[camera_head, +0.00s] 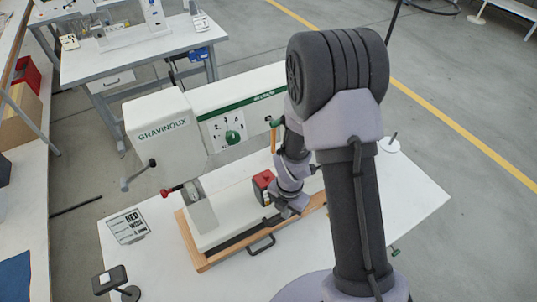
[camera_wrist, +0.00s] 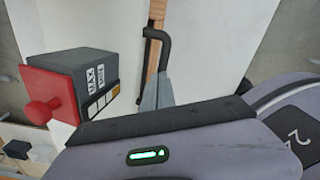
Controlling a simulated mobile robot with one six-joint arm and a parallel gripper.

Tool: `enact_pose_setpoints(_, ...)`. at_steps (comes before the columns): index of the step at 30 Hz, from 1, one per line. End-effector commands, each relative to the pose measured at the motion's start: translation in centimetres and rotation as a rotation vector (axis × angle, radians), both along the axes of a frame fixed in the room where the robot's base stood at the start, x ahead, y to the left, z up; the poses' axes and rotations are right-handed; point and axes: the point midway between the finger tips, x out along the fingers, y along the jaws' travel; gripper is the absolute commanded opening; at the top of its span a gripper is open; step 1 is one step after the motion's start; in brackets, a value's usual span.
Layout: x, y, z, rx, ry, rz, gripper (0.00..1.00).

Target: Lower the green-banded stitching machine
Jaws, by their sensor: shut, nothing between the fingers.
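The stitching machine (camera_head: 240,104) is white with a green band along its upper arm and the name GRAVINOUX on its head. It stands upright on a white bed in a wooden frame (camera_head: 200,262) on the white table. A black handle (camera_head: 262,246) is on the frame's front side and also shows in the wrist view (camera_wrist: 166,42). My gripper (camera_head: 284,211) is low beside the machine's bed, near a dark box with a red end (camera_head: 263,187). Its shut, empty fingers (camera_wrist: 160,92) appear just below the handle in the wrist view; contact is unclear.
The table (camera_head: 415,200) has bare room at right. Another white workbench (camera_head: 130,50) stands behind. The red-ended box is close at left in the wrist view (camera_wrist: 85,80).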

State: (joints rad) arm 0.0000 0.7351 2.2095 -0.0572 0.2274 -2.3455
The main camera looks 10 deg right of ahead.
Motion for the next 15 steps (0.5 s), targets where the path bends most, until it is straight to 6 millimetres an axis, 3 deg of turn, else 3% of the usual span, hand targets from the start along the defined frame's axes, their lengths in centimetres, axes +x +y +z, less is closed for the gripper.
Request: enact_pose_setpoints(15,0.01,0.0,-1.19,0.0,0.0,0.0,0.0)
